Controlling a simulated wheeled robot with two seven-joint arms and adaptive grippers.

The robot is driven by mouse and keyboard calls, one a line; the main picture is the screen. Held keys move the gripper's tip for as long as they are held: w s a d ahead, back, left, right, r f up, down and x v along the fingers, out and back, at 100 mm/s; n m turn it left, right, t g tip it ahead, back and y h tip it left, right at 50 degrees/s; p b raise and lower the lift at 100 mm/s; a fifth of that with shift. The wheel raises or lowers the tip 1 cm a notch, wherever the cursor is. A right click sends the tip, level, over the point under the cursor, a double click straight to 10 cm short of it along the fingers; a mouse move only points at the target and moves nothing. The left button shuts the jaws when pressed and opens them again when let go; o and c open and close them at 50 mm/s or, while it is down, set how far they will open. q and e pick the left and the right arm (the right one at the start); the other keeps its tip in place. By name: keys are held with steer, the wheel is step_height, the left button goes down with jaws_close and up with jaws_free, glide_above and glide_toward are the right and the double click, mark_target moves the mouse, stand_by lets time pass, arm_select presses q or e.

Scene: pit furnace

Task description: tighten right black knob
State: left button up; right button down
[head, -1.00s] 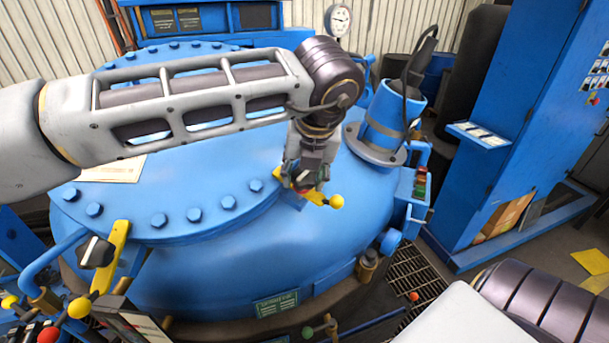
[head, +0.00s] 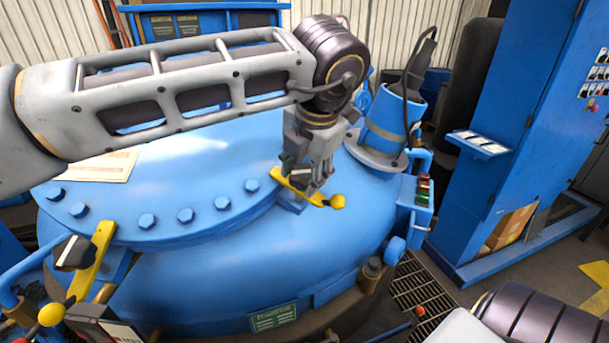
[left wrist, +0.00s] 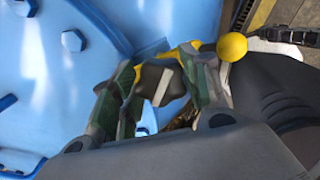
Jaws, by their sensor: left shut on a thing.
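The right black knob (left wrist: 158,85), dark with a pale stripe, sits on a yellow clamp bar with a yellow ball end (head: 337,201) at the rim of the blue furnace lid. My left gripper (head: 306,178) reaches down onto it from above and is shut on the knob. In the left wrist view the two fingers (left wrist: 163,92) stand on either side of the knob. In the head view the fingers mostly hide it. My right gripper is out of view; only part of my right arm shows at the lower right.
Another black knob (head: 75,253) on a yellow bar (head: 92,262) stands at the lid's left. Bolts (head: 147,221) line the lid rim. A blue cylinder with a black cable (head: 388,120) stands close right of my gripper. A blue cabinet (head: 515,130) is farther right.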

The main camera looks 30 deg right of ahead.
arm_select(q)
steer(key=shift+m, duration=1.1)
steer(key=shift+s+m, duration=0.1)
steer(key=shift+m, duration=3.1)
steer(key=o, duration=1)
steer(key=shift+s+r, duration=0.2)
steer(key=shift+r, duration=0.15)
steer(key=v, duration=1.1)
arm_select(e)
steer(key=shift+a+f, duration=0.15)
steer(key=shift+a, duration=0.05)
arm_select(q)
steer(key=shift+s+a, duration=0.1)
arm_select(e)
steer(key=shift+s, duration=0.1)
